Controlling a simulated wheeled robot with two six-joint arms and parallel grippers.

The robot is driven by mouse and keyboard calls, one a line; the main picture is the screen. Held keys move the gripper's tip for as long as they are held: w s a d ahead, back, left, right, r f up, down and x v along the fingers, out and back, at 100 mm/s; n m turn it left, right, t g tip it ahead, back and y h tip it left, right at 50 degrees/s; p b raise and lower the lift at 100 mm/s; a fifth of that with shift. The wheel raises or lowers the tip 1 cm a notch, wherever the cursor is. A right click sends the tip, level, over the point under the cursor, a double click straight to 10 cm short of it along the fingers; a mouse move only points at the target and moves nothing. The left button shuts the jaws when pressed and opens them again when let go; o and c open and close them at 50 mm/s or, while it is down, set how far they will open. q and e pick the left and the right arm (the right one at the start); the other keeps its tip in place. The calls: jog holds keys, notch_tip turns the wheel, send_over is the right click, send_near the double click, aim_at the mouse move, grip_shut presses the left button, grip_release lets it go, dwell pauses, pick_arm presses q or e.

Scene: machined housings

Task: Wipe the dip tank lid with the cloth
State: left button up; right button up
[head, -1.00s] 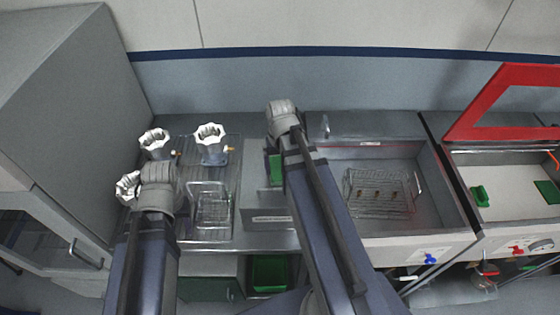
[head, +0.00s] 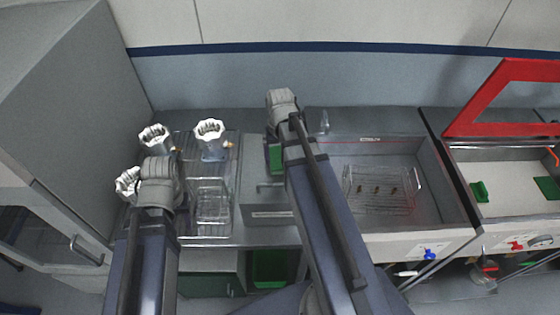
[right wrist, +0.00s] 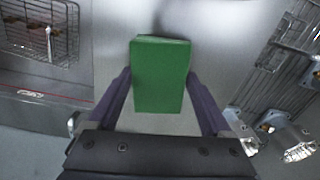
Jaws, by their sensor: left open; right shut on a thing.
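The green cloth (right wrist: 160,75) is a folded block between the two fingers of my right gripper (right wrist: 158,98), which is shut on it. It also shows in the head view (head: 275,157), partly behind my right arm. Beneath it is the grey dip tank lid (head: 254,202), with a bar handle on its near part. I cannot tell whether the cloth touches the lid. In the right wrist view, the plain grey surface (right wrist: 215,50) extends around the cloth. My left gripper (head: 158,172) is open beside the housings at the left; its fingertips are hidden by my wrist.
White-topped machined housings (head: 211,140) and a wire basket (head: 213,212) stand left of the lid. A sunken tank with another wire basket (head: 380,190) is to the right. Beyond is a tray with green pieces and a raised red frame (head: 500,100). A grey cabinet (head: 60,90) bounds the far left.

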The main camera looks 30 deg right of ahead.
jog(key=shift+w+d, duration=0.2)
jog(key=shift+w, duration=0.15)
jog(key=shift+w+d, duration=0.3)
jog(key=shift+w, duration=0.3)
jog(key=shift+w+d, duration=0.3)
jog(key=shift+w, duration=0.35)
jog(key=shift+w+d, duration=0.3)
jog(key=shift+w, duration=0.3)
jog(key=shift+w+d, duration=0.4)
jog(key=shift+w, duration=0.45)
jog(key=shift+w+d, duration=0.4)
jog(key=shift+w, duration=0.45)
jog(key=shift+w+r+p, duration=0.1)
jog(key=shift+r+p, duration=0.4)
jog(key=shift+p, duration=0.1)
notch_tip(320, 180, up, 3)
jog(key=shift+f+p, duration=0.15)
jog(key=shift+p, duration=1.1)
jog(key=shift+r+p, duration=1.1)
jog(key=shift+p, duration=0.05)
